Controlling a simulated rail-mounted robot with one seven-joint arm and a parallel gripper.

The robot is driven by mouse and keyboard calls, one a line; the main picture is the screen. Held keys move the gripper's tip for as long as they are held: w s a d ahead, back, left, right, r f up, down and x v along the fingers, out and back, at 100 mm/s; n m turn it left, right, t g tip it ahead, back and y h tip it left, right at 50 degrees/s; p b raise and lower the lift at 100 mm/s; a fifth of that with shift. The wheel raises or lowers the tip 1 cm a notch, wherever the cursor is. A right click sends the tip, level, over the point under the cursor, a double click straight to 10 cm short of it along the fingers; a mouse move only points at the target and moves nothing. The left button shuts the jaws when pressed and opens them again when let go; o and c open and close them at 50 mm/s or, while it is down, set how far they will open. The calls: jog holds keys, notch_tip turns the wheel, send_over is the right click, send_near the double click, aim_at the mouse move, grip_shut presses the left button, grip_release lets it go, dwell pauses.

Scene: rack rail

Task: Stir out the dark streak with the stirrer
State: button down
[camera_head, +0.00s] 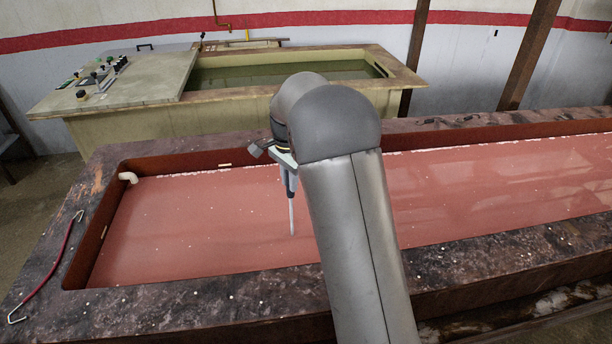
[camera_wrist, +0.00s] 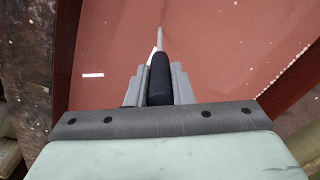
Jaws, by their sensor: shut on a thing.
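The stirrer (camera_head: 291,212) is a thin pale rod with a dark grip, pointing down over the red liquid. In the wrist view its black handle (camera_wrist: 159,78) sits between the two grey fingers, and the rod runs away from me. My gripper (camera_wrist: 158,88) is shut on that handle. In the head view my gripper (camera_head: 288,168) is partly hidden by my arm. The tank (camera_head: 190,293) holds pinkish-red liquid (camera_head: 190,225). The rod's tip is at or just above the liquid; I cannot tell which. No dark streak can be made out; my arm hides part of the surface.
A white pipe end (camera_head: 128,177) sticks out at the tank's left inner corner. A red rod with hooked ends (camera_head: 50,268) lies on the left rim. Behind stands a second tank (camera_head: 140,130) with greenish liquid and a control panel (camera_head: 97,80). Posts (camera_head: 531,55) rise behind.

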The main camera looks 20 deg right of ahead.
jog(key=w+a+p, duration=0.2)
jog(key=a, duration=1)
jog(key=s+d+b, duration=0.1)
jog(key=d, duration=0.9)
jog(key=shift+s, duration=0.35)
jog(key=shift+r, duration=0.1)
notch_tip(320, 180, up, 16)
jog(key=p, duration=0.4)
jog(key=shift+p, duration=0.3)
dwell(3.6)
